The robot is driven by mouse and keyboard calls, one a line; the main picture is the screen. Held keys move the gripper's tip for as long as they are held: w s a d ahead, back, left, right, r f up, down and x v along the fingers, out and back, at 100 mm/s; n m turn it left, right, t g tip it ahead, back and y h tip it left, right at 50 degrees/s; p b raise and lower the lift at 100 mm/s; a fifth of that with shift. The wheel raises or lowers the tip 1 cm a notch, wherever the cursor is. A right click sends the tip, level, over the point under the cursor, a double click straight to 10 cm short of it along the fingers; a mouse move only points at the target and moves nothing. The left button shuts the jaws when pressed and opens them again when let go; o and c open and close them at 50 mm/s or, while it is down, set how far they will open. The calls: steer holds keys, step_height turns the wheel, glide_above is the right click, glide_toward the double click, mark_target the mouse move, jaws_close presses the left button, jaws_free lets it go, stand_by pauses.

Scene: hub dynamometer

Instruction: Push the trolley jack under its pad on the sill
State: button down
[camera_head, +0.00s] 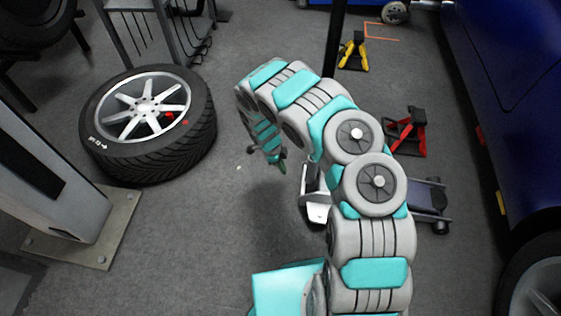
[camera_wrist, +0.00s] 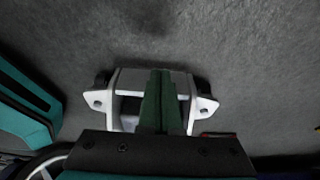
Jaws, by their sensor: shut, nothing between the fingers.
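The trolley jack stands on the floor in the head view, its pale metal end (camera_head: 316,207) left of my arm and its dark wheeled end (camera_head: 430,205) right of it. My arm hides its middle. In the wrist view its metal end (camera_wrist: 183,83) has two side ears. My gripper (camera_head: 282,168) is shut and empty, just left of the jack. Its green fingers (camera_wrist: 160,72) overlap the jack's end in the wrist view; I cannot tell if they touch. The blue car's lower side carries a yellow patch (camera_head: 501,203) and a red patch (camera_head: 480,135); I cannot tell which is the pad.
A red stand (camera_head: 408,134) is close behind the jack, near the car (camera_head: 515,110). A yellow stand (camera_head: 354,52) is farther back. A loose wheel (camera_head: 190,140) lies at left, above a grey post's base plate (camera_head: 115,235). The floor between wheel and jack is clear.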

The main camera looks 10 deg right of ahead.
steer(key=d+f, duration=0.1)
steer(key=d, duration=0.1)
steer(key=s+d+f+p, duration=0.1)
steer(key=d+f, duration=0.1)
steer(key=shift+s+d+f, duration=0.1)
steer(key=shift+s+d, duration=0.1)
steer(key=shift+d, duration=0.15)
